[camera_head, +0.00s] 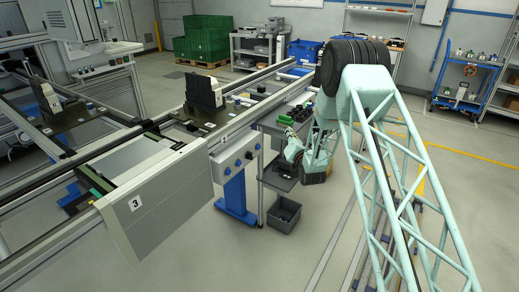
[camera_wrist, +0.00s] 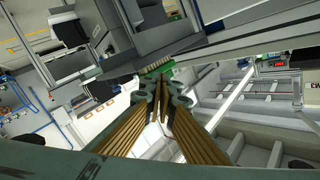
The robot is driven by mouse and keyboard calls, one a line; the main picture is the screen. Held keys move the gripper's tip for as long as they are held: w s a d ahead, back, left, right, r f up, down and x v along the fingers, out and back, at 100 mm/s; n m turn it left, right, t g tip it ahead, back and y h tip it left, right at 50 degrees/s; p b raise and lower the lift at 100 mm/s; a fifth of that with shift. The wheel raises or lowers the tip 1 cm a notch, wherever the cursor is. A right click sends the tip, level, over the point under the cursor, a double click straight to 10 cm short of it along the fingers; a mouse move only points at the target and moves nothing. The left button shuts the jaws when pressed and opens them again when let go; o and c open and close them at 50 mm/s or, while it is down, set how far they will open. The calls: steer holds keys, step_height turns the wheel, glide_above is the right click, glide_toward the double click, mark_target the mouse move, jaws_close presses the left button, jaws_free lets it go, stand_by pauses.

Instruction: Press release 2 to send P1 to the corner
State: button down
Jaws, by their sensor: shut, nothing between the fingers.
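A dark pallet (camera_head: 188,122) carrying a black block-shaped part (camera_head: 204,92) sits on the near conveyor line. A second dark pallet (camera_head: 62,117) with a black part (camera_head: 45,95) is on the far left line. I see no P1 label on either. A grey panel (camera_head: 236,158) with round buttons is on the conveyor's side above a blue post; I cannot read which one is release 2. My gripper (camera_wrist: 163,92) is shut and empty in the wrist view, its fingertips in front of a green piece (camera_wrist: 157,66); contact cannot be told.
A grey cover marked 3 (camera_head: 160,205) hangs on the conveyor's near side. Green crates (camera_head: 202,40) are at the back. The floor in front is clear.

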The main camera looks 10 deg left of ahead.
mark_target(259, 147)
steer(key=s+a+f+t+y, duration=0.1)
steer(key=f, duration=0.5)
steer(key=s+a+f, duration=0.1)
steer(key=a+f, duration=0.1)
steer(key=f, duration=0.4)
steer(key=shift+s+a+f+m+t+y, duration=0.15)
steer(key=shift+s+a+m+t+y, duration=0.15)
steer(key=shift+t+y, duration=0.1)
steer(key=w+a+b, duration=0.1)
steer(key=w+a, duration=0.2)
steer(key=a, duration=0.5)
steer(key=shift+w, duration=0.35)
steer(key=shift+w+a+b, duration=0.4)
steer(key=shift+a+b, duration=0.3)
steer(key=shift+a, duration=0.1)
stand_by(3.2)
steer(key=shift+s+d, duration=0.1)
steer(key=shift+d, duration=0.1)
steer(key=shift+s+d, duration=0.25)
steer(key=shift+d, duration=0.3)
